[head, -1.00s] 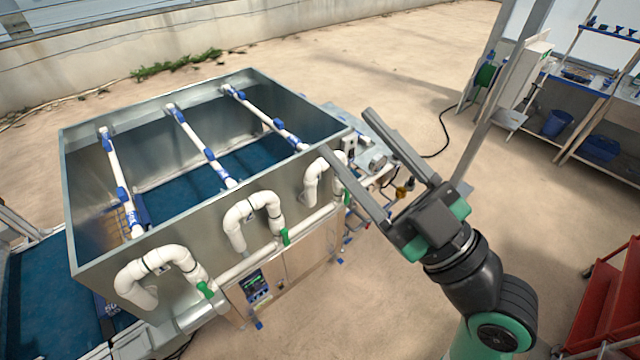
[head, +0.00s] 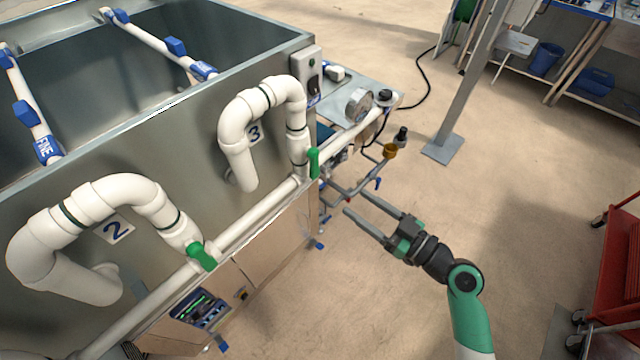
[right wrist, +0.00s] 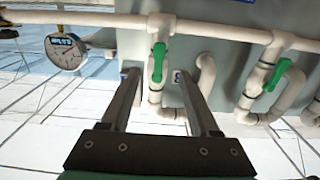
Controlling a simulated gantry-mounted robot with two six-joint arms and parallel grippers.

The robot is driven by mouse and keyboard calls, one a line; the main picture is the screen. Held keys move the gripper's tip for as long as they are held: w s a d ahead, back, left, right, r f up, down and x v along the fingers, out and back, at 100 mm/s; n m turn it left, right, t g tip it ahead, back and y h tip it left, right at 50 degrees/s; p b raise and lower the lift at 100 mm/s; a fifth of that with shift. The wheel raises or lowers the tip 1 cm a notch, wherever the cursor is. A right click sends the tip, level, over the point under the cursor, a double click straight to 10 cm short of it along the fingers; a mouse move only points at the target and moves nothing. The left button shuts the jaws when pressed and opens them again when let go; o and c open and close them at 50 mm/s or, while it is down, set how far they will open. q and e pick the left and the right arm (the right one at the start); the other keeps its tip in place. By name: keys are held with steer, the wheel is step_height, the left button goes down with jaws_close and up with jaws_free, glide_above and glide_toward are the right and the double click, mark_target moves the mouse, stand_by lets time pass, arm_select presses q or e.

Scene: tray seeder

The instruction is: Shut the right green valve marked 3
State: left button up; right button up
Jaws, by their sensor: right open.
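The green valve handle at marker 3 (head: 314,163) sits low on the white pipe loop labelled 3 (head: 254,134), by the horizontal manifold pipe. The handle stands upright, roughly in line with its vertical pipe. My right gripper (head: 354,202) is open and empty, below and right of this handle and apart from it, with its fingers pointing towards the tank side. In the right wrist view, which looks upside down, the same handle (right wrist: 159,62) appears between the two open fingertips (right wrist: 157,72), beyond them. My left gripper is not in view.
A second green handle (head: 202,256) is on pipe loop 2. A round gauge (head: 359,105) and thin pipes with a brass-coloured fitting (head: 390,151) lie right of valve 3. A grey post (head: 470,90) and red cart (head: 615,265) stand farther right. Open floor lies between.

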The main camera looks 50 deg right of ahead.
mark_target(317, 173)
steer(key=w, duration=1.2)
steer(key=shift+a+r, duration=0.1)
steer(key=shift+s, duration=0.1)
jaws_close()
stand_by(0.9)
